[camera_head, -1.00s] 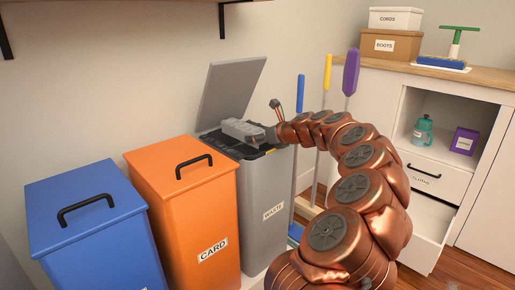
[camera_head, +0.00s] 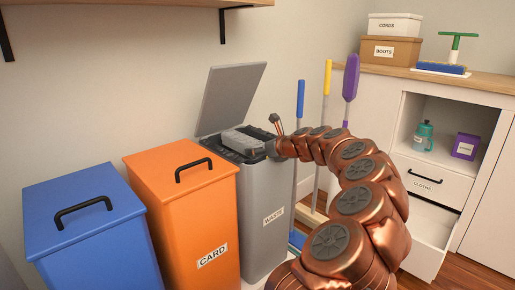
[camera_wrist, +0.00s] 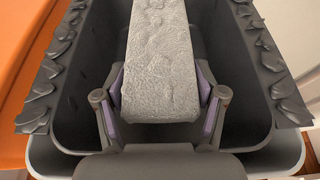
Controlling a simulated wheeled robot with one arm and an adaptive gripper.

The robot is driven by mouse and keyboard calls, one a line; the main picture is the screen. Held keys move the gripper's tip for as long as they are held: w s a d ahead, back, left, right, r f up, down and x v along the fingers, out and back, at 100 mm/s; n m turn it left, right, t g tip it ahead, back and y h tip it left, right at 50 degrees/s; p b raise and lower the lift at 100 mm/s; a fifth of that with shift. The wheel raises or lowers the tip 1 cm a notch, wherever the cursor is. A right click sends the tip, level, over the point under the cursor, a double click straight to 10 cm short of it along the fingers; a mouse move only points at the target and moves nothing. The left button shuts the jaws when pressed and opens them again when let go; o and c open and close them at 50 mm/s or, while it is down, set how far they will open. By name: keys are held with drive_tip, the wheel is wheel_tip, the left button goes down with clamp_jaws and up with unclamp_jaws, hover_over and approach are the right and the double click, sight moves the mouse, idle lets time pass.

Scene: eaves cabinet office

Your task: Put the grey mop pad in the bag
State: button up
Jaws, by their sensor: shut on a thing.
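The grey mop pad (camera_wrist: 160,55) is a rough, light grey slab. My gripper (camera_wrist: 163,100) is shut on its near end, one finger on each side, and the pad points away from the wrist. In the head view the pad (camera_head: 240,139) is at the mouth of the grey waste bin (camera_head: 266,205). A dark bag with a ruffled edge (camera_wrist: 266,58) lines the bin and stands open around the pad. The pad appears within the bag's mouth; its exact depth cannot be told. The bag's floor is mostly hidden.
The bin's grey lid (camera_head: 230,97) stands open behind it. An orange card bin (camera_head: 200,225) stands close on the left, with a blue bin (camera_head: 95,235) beyond. Upright handles, including a yellow one (camera_head: 327,78), stand right of the waste bin, near a white cabinet (camera_head: 395,110).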

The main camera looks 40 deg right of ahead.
drive_tip(key=shift+a+f, duration=0.1)
drive_tip(key=shift+f, duration=0.55)
drive_tip(key=o, duration=1.1)
drive_tip(key=shift+f, duration=0.3)
drive_tip(key=shift+a+f, duration=0.1)
drive_tip(key=shift+f, duration=0.05)
drive_tip(key=shift+f+b, duration=0.1)
drive_tip(key=shift+b, duration=0.2)
drive_tip(key=shift+r+b, duration=0.3)
drive_tip(key=shift+b, duration=0.15)
drive_tip(key=shift+s+r+p, duration=0.55)
drive_tip(key=shift+s+r, duration=0.05)
drive_tip(key=shift+r, duration=0.1)
drive_tip(key=r+p+v, duration=0.1)
drive_tip(key=p+v, duration=0.3)
drive_tip(key=v, duration=0.7)
drive_tip(key=shift+d+p, duration=0.25)
drive_tip(key=shift+p, duration=0.05)
